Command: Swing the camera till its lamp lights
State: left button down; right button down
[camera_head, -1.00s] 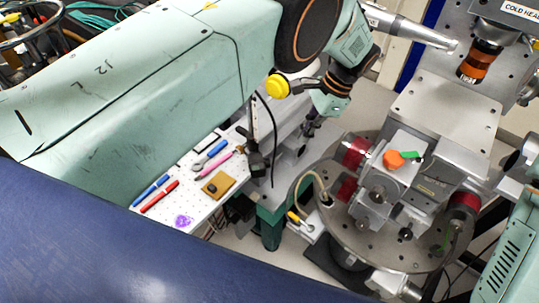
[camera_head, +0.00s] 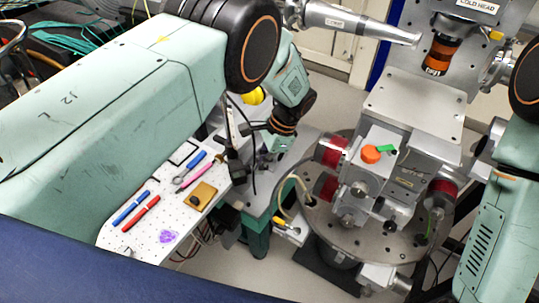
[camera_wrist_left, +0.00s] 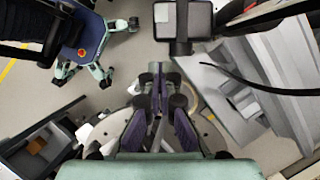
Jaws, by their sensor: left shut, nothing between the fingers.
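A small dark device (camera_head: 236,160) on a thin post, with a black cable, stands by the right end of the white perforated table. It may be the camera, but I cannot tell for sure. No lit lamp can be made out. My left gripper (camera_head: 267,147) is just right of the device, small and partly hidden under my wrist. In the left wrist view my left gripper (camera_wrist_left: 159,100) is shut and empty, its dark purple pads pointing up the picture. A dark box with a pale face (camera_wrist_left: 183,18) is beyond the fingertips, apart from them. My right gripper is out of view.
The white table (camera_head: 130,232) holds pens, tools and a tan block (camera_head: 201,195). Right of it stands a round stage (camera_head: 330,225) with an orange knob (camera_head: 370,154). A metal nozzle (camera_head: 360,22) and a cold head (camera_head: 440,52) hang above.

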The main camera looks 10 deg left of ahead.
pick_arm(q)
jog(key=shift+s+a+f+p, duration=0.1)
jog(key=shift+s+a+p, duration=0.2)
jog(key=shift+a+p, duration=0.4)
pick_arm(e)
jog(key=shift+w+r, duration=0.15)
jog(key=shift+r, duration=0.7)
pick_arm(q)
jog(key=shift+s+a, duration=0.1)
jog(key=shift+s, duration=0.05)
jog(key=shift+a, duration=0.15)
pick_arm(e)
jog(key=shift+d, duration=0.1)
